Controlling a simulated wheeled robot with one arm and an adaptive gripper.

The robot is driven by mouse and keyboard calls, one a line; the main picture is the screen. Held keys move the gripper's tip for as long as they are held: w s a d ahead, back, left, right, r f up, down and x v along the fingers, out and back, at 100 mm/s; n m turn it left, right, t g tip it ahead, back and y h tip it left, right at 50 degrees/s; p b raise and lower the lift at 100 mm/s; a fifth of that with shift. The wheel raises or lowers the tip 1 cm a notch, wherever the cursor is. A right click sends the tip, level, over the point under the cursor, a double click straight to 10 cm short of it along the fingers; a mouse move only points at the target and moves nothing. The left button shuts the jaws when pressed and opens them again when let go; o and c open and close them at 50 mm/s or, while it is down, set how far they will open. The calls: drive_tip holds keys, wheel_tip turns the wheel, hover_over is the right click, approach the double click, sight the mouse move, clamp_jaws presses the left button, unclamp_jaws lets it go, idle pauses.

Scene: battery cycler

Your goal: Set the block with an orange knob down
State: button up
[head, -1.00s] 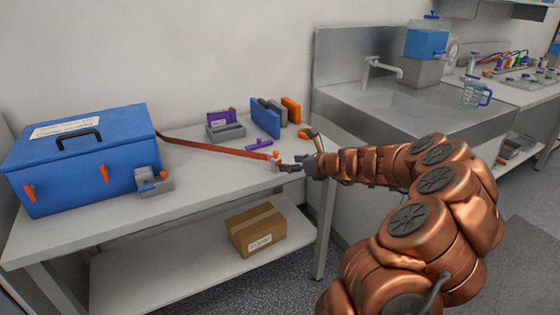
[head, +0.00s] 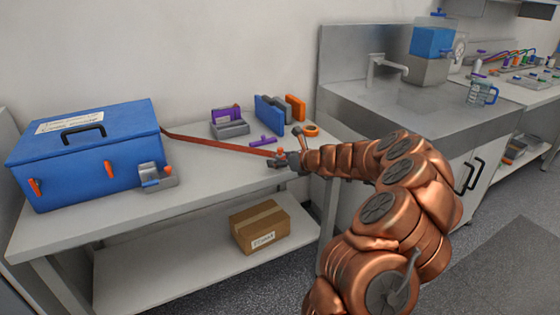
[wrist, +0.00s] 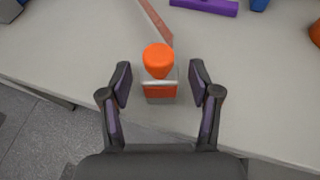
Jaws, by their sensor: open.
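The block with an orange knob (wrist: 160,88) stands on the table close to its front edge, with the knob (wrist: 158,56) up. In the wrist view it lies between the fingers of my gripper (wrist: 158,82), with a gap on each side. My gripper is open. In the head view my gripper (head: 285,160) is at the table's front right, and its fingers partly hide the block (head: 280,152). A red-orange strap (head: 215,142) runs from the blue box to beside the block; whether it is attached to the block I cannot tell.
The blue box (head: 85,165) stands at the left, with a grey clamp-like block (head: 158,178) at its corner. A purple piece (head: 263,140), grey holder (head: 230,129), upright blue plates (head: 269,115) and orange ring (head: 311,130) lie behind. The table front (head: 215,180) is clear.

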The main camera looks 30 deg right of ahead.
drive_tip(key=shift+c, duration=0.4)
clamp_jaws()
drive_tip(key=shift+r, duration=0.2)
